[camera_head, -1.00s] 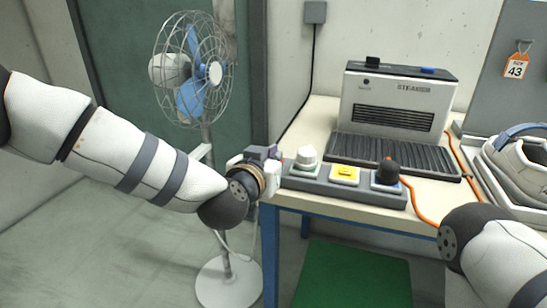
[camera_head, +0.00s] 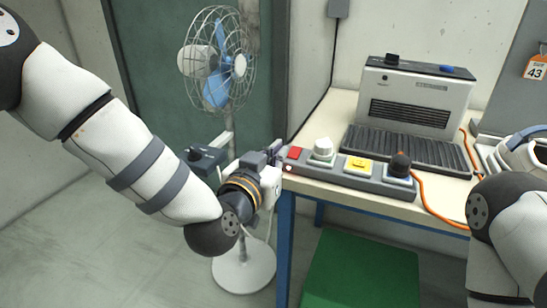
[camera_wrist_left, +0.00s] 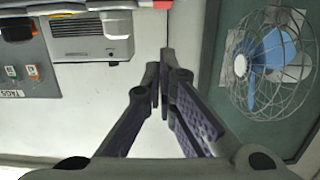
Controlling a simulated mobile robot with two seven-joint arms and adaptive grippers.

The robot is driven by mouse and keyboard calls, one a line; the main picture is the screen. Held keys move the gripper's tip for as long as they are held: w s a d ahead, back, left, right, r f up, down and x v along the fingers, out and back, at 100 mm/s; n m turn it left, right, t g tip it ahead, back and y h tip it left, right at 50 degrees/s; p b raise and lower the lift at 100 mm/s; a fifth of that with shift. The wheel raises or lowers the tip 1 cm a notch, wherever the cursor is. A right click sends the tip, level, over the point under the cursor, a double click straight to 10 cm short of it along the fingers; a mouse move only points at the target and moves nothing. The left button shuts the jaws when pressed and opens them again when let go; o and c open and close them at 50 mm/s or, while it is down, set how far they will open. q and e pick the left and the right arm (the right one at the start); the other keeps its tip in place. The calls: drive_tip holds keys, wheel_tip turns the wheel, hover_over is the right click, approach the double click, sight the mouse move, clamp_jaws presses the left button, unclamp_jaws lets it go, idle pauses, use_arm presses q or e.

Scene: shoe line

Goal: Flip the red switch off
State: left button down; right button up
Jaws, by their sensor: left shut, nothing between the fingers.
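The red switch (camera_head: 295,153) is a small red block at the left end of a grey control strip (camera_head: 338,170) along the table's front edge. A small red light (camera_head: 289,168) glows on the strip's front below it. My left gripper (camera_head: 276,154) is shut and empty, just left of the switch; I cannot tell whether it touches the strip. The left wrist view shows its fingers closed together (camera_wrist_left: 165,88). The switch's tilt is too small to read. My right arm shows at the right edge, but its gripper is out of view.
A fan (camera_head: 217,62) stands left of the table.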

use_arm(q)
drive_tip(key=v, duration=0.2)
drive_tip(key=shift+s, duration=0.3)
